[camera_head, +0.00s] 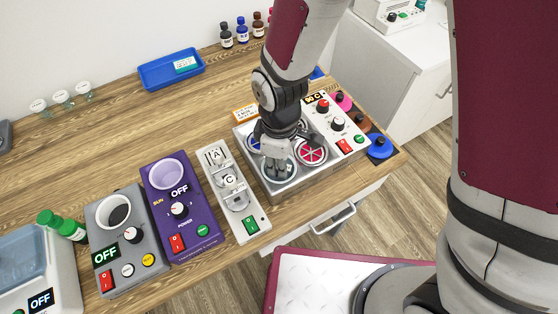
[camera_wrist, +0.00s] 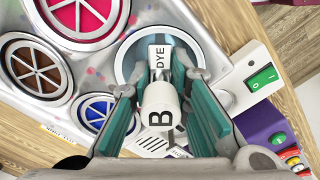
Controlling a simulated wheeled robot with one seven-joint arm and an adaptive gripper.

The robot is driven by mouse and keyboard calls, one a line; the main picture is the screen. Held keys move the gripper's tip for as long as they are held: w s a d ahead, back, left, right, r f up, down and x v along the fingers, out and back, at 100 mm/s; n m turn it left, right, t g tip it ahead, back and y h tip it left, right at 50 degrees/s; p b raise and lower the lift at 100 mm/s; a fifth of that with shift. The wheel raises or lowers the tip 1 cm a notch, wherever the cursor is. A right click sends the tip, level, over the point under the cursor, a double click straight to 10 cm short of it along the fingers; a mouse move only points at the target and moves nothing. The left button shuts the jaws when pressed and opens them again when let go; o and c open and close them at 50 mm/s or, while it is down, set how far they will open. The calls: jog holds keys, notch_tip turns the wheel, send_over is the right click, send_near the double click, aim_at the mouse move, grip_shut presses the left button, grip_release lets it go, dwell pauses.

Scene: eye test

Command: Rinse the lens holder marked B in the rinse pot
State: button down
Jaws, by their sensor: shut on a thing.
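My gripper (camera_wrist: 160,85) is shut on the white lens holder marked B (camera_wrist: 160,112), which sits between its teal fingers. A small white piece marked DYE (camera_wrist: 158,57) shows at the holder's far end. Beyond it is the round pot with pale, clear liquid (camera_wrist: 128,62), seemingly the rinse pot. In the head view my gripper (camera_head: 277,166) is over this front pot (camera_head: 292,177) of the grey dye unit. The holder is mostly hidden there by the fingers. I cannot tell whether its end is in the liquid.
Pots with red (camera_head: 313,151) and blue (camera_wrist: 97,108) dye and a brown one (camera_wrist: 35,67) adjoin the pale pot. A rack (camera_head: 240,200) left of the unit holds holders A (camera_head: 216,156) and C (camera_head: 230,180). Coloured lids (camera_head: 380,148) lie to the right.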

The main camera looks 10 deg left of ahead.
jog(key=shift+f, duration=0.5)
jog(key=shift+r, duration=0.1)
dwell(3.2)
jog(key=shift+r+p, duration=1.75)
jog(key=shift+r, duration=1.95)
